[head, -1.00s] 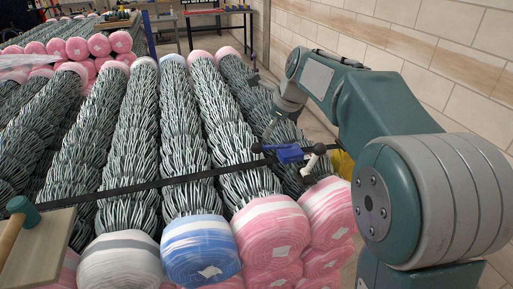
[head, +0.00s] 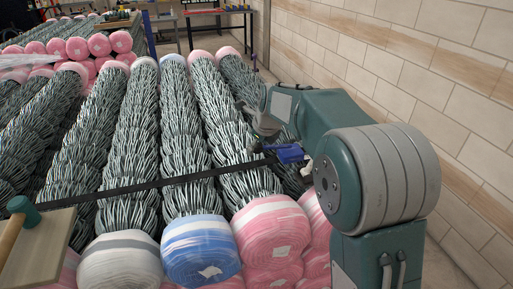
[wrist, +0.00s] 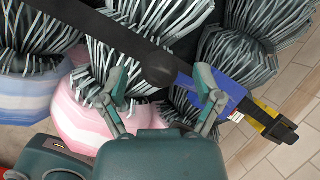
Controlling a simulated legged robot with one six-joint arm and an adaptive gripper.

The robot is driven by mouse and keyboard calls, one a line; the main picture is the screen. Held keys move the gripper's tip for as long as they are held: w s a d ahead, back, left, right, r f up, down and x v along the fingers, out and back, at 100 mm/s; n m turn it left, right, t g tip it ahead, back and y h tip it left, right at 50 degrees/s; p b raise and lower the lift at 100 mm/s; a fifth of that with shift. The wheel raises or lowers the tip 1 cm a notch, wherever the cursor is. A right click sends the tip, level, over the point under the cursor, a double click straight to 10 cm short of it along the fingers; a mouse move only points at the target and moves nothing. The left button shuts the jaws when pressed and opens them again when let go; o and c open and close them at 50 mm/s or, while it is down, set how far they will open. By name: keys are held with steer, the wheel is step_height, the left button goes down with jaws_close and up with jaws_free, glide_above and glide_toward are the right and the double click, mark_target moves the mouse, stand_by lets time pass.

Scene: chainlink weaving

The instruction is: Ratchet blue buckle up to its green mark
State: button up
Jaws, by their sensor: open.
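The blue buckle (head: 289,153) sits on the black strap (head: 160,183) that crosses the rolls, at its right part. In the wrist view the blue buckle (wrist: 227,91) lies at the right, with a pale label and a yellow part (wrist: 262,108) beyond it. My gripper (wrist: 163,86) is open and empty above the strap. Its right finger is over or close beside the buckle; I cannot tell whether they touch. A round black knob (wrist: 160,68) on the strap shows between the fingers. In the head view my gripper is small and partly hidden by my arm. I cannot make out a green mark.
Long chainlink rolls (head: 133,150) with pink, blue and white wrapped ends (head: 200,250) fill the middle. A green-headed mallet (head: 22,208) lies on a board (head: 45,250) at the left. A tiled wall (head: 400,60) stands at the right; tiled floor shows beside the buckle.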

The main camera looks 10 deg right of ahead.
steer(key=shift+x, duration=0.9)
jaws_close()
